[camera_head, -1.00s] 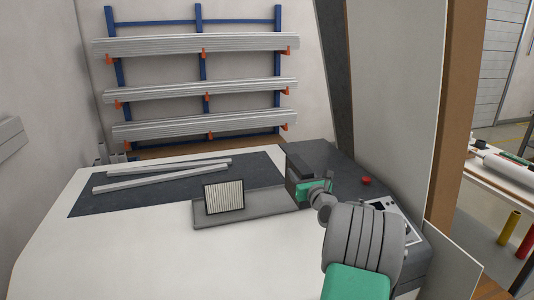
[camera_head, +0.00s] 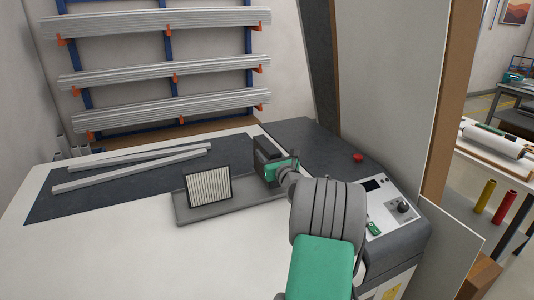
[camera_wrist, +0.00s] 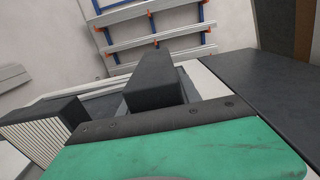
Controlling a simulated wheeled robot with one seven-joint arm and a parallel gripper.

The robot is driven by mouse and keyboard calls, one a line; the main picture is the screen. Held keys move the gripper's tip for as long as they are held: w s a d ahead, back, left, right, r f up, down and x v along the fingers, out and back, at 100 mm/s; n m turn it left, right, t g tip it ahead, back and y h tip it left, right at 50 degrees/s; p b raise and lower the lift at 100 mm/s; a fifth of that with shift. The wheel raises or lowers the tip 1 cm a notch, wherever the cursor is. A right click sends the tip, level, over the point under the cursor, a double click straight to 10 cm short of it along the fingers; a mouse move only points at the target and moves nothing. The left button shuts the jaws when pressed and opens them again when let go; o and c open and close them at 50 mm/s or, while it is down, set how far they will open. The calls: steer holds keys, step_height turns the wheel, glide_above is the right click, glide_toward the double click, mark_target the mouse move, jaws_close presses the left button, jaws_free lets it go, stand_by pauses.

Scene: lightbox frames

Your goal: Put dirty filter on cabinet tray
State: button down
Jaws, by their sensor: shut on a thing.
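A filter with cream pleats and a dark frame (camera_head: 208,187) stands upright on the left part of a grey tray (camera_head: 185,218) on the cabinet top. It also shows at the left of the wrist view (camera_wrist: 38,130). My gripper (camera_head: 280,168), green and grey, is to its right. It is shut on a dark block (camera_wrist: 152,88), which looks like the dirty filter, though no pleats show on it. The block (camera_head: 264,150) appears over the tray's right end, apart from the pale filter. I cannot tell whether it touches the tray. My fingertips are hidden.
A dark panel (camera_head: 100,185) with two metal profiles (camera_head: 130,170) lies left of the tray. A control box with a red button (camera_head: 358,157) is right of my arm. A white wall panel (camera_head: 395,100) stands close on the right. The white top in front is clear.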

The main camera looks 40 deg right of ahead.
steer(key=shift+f+b, duration=0.35)
steer(key=shift+f, duration=0.45)
steer(key=shift+f, duration=0.25)
steer(key=shift+s+a+f+b, duration=0.15)
steer(key=shift+f+b, duration=0.4)
steer(key=shift+f, duration=0.75)
steer(key=c, duration=1.3)
jaws_free()
steer(key=o, duration=0.3)
steer(key=shift+w+d, duration=0.2)
steer(key=shift+w, duration=0.05)
steer(key=shift+o, duration=1.2)
steer(key=shift+s+r, duration=0.1)
steer(key=shift+r, duration=0.25)
steer(key=shift+b+v, duration=0.85)
steer(key=shift+v, duration=3.05)
